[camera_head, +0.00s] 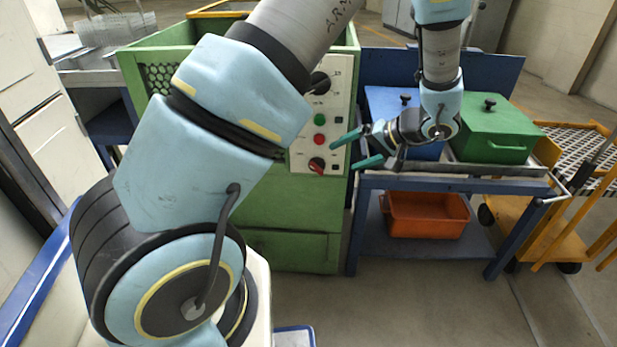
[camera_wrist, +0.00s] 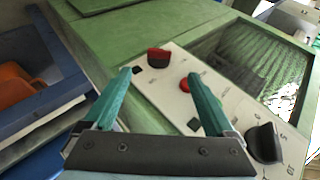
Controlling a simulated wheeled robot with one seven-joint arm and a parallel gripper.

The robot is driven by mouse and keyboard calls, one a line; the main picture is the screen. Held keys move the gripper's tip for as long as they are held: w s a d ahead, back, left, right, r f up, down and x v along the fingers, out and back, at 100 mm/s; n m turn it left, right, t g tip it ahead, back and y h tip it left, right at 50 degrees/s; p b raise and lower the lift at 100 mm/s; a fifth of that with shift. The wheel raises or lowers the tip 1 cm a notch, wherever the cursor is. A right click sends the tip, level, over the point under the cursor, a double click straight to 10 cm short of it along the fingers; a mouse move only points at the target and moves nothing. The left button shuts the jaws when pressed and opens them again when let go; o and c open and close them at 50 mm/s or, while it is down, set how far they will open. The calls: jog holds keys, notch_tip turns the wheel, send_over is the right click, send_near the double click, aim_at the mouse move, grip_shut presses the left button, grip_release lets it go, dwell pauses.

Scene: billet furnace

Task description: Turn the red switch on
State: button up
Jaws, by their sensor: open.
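The red switch (camera_head: 317,165) is a rotary knob low on the white control panel (camera_head: 338,108) of the green furnace. In the wrist view the red switch (camera_wrist: 158,57) has a dark base and a red top, and lies beyond the gap between my fingertips. My gripper (camera_head: 351,152) is open, with its teal fingers apart, just right of the panel. In the wrist view my gripper (camera_wrist: 162,85) has nothing between its fingers. I cannot tell the knob's exact setting.
A red button (camera_head: 319,139) and a green button (camera_head: 319,119) sit above the switch, with a black knob (camera_head: 319,83) higher up. A blue bench (camera_head: 450,184) right of the furnace carries a green box (camera_head: 497,133); an orange bin (camera_head: 427,214) is below.

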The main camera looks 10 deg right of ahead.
aim_at(318, 168)
jog(key=x, duration=1.1)
jog(key=shift+w+d, duration=0.1)
jog(key=shift+d, duration=0.1)
jog(key=shift+c, duration=0.2)
jog(key=c, duration=1.3)
jog(key=shift+c, duration=0.2)
